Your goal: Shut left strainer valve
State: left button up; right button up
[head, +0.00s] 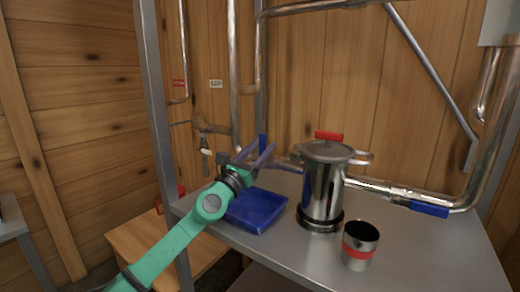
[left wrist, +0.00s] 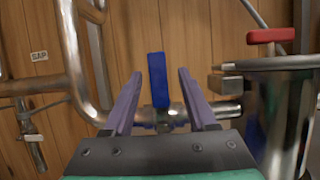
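The left strainer valve has a blue lever handle that stands upright on the pipe left of the strainer. The handle (head: 262,142) shows just beyond my left gripper (head: 259,154) in the head view. In the left wrist view the handle (left wrist: 158,80) stands between the two purple fingers of my left gripper (left wrist: 160,76), with a gap on each side. The gripper is open and holds nothing. The strainer (head: 322,187) is a steel canister with a red lid handle (head: 329,135). Its side also shows in the left wrist view (left wrist: 285,125). My right gripper is not in view.
A second blue lever (head: 429,209) lies along the pipe right of the strainer. A blue tray (head: 257,208) and a steel cup with a red band (head: 359,253) rest on the metal table (head: 410,255). Copper pipes and a metal post (head: 153,95) stand near my left arm.

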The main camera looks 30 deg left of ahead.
pick_arm(q)
jog(key=b+v, duration=0.4)
jog(key=v, duration=1)
jog(key=shift+s, duration=0.25)
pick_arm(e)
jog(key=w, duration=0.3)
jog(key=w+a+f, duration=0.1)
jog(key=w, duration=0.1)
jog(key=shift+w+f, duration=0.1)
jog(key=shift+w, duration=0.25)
pick_arm(q)
jog(key=shift+f, duration=0.2)
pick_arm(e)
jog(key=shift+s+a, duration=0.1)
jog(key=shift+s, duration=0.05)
